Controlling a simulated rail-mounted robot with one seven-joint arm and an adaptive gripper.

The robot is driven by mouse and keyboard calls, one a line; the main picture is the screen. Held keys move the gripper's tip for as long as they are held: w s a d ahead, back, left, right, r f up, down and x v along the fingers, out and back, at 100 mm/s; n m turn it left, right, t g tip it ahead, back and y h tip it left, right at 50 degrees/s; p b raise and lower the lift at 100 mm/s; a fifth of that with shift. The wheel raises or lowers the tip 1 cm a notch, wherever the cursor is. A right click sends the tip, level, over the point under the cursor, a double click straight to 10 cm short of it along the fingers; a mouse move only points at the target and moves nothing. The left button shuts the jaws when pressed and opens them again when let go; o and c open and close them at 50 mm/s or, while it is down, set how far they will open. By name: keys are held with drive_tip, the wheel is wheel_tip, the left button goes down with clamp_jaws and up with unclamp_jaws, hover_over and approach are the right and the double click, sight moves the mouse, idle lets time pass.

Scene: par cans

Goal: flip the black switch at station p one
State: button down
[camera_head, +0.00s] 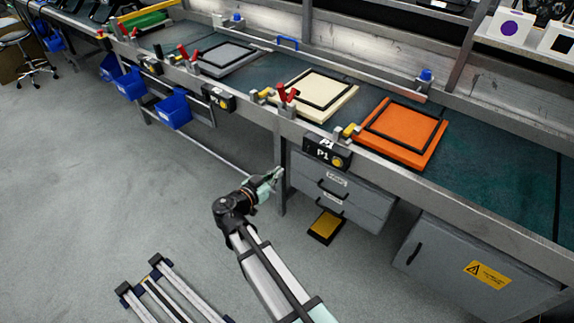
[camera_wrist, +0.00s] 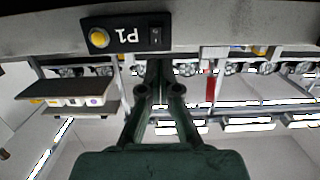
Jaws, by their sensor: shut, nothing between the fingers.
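The black P1 station box (camera_head: 322,149) is fixed to the front edge of the bench, with a yellow round button at its right end. The wrist view shows the box upside down (camera_wrist: 125,45), with the yellow button (camera_wrist: 99,39) at left and the small black switch (camera_wrist: 155,36) at right. I cannot tell which way the switch is set. My gripper (camera_head: 275,176) is shut and empty, left of and lower than the box in the head view. In the wrist view its fingertips (camera_wrist: 158,66) point toward the switch end, appearing just below the box; contact is not visible.
An orange panel (camera_head: 432,142) and a cream panel (camera_head: 338,108) lie on the bench. A red-handled clamp (camera_head: 287,98) stands left of the box. Grey drawers (camera_head: 352,203) and a yellow-topped pedal (camera_head: 327,226) are below.

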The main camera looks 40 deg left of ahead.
sight(305, 151)
drive_tip(key=w, duration=0.4)
drive_tip(key=w+f+p, duration=0.1)
drive_tip(key=w, duration=0.3)
drive_tip(key=w+a+p, duration=0.1)
drive_tip(key=w, duration=0.4)
drive_tip(key=shift+f, duration=0.4)
drive_tip(key=shift+f, duration=0.15)
